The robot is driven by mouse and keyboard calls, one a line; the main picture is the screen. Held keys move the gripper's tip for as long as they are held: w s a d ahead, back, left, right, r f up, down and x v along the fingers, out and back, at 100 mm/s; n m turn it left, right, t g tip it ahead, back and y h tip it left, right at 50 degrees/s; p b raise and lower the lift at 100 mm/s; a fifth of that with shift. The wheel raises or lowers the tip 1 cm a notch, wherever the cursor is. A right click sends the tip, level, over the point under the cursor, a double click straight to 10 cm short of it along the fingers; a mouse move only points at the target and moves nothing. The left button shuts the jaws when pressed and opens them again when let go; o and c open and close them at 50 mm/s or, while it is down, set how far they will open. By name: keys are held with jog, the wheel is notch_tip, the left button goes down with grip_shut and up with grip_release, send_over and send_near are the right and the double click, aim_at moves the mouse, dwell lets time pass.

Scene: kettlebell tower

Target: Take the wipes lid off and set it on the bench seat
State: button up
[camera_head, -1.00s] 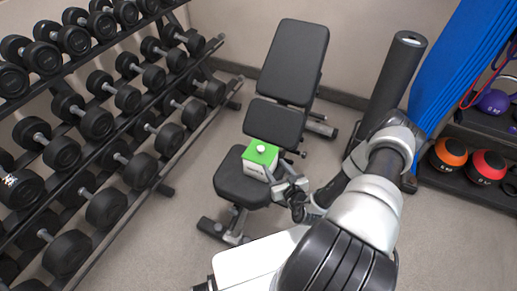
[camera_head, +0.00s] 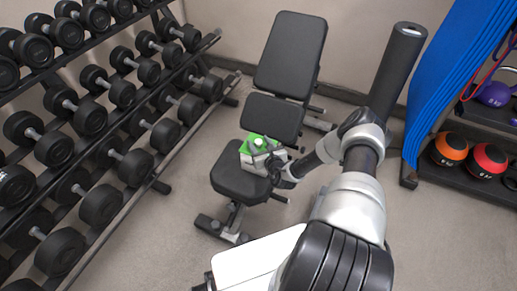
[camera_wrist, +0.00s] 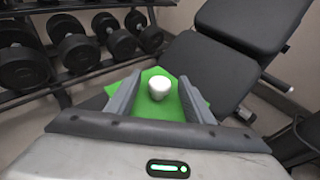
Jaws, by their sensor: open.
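The wipes box stands on the bench seat (camera_head: 236,184). Its green lid (camera_head: 251,139) is on top, with a white knob (camera_wrist: 158,87) at the middle. In the wrist view the green lid (camera_wrist: 166,107) lies below my gripper (camera_wrist: 154,90), and the knob is between the two grey fingers. The fingers are open, with a gap on each side of the knob. In the head view my gripper (camera_head: 268,155) is over the right part of the box and hides some of the lid.
The bench backrest (camera_head: 290,55) rises behind the seat. A rack of dumbbells (camera_head: 98,205) stands to the left. A black foam roller (camera_head: 398,70) and a shelf with medicine balls (camera_head: 450,149) are to the right. Seat room in front of the box is bare.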

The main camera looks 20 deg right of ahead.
aim_at(259, 141)
jog(key=shift+w+f, duration=0.1)
jog(key=shift+w, duration=0.3)
jog(key=shift+c, duration=0.5)
grip_shut()
notch_tip(259, 141, up, 10)
jog(key=p, duration=0.3)
jog(key=shift+r+p, duration=1.5)
jog(key=shift+p, duration=0.2)
